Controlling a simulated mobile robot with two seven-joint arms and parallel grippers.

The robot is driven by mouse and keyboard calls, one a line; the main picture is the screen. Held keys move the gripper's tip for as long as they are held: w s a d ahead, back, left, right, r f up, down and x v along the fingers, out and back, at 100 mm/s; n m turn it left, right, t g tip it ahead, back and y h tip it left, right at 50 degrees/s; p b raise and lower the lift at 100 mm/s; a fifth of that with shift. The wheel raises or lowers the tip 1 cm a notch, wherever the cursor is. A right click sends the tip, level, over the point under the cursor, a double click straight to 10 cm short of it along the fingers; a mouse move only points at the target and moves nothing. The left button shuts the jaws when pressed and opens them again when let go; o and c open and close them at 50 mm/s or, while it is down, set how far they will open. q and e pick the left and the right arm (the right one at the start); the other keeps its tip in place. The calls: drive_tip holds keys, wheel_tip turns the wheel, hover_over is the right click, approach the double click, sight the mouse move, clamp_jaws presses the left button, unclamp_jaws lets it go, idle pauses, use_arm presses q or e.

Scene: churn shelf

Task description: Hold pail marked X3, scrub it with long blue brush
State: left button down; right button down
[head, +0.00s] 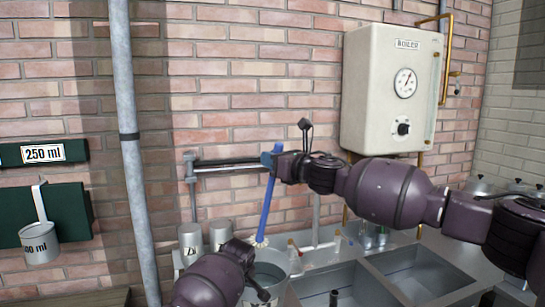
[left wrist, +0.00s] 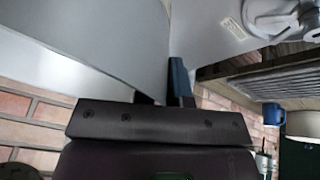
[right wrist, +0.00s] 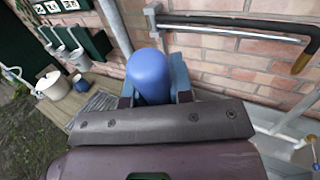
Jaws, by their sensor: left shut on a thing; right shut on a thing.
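A grey metal pail (head: 268,276) stands at the near left of the sink unit in the head view, partly hidden by my left arm. My right gripper (head: 277,160) is shut on the upper handle of the long blue brush (head: 266,208). The brush hangs nearly upright, its pale bristles (head: 259,242) at the pail's mouth. The blue handle end shows between the fingers in the right wrist view (right wrist: 150,75).
Two labelled grey pails (head: 190,237) stand behind, against the brick wall. The boiler (head: 392,88) hangs right. Sink basins (head: 410,270) lie right of the pail. A vertical pipe (head: 130,160) stands left.

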wheel_tip(320, 180, down, 21)
drive_tip(key=shift+r, duration=0.2)
idle(1.3)
drive_tip(key=shift+f, duration=0.8)
idle(1.1)
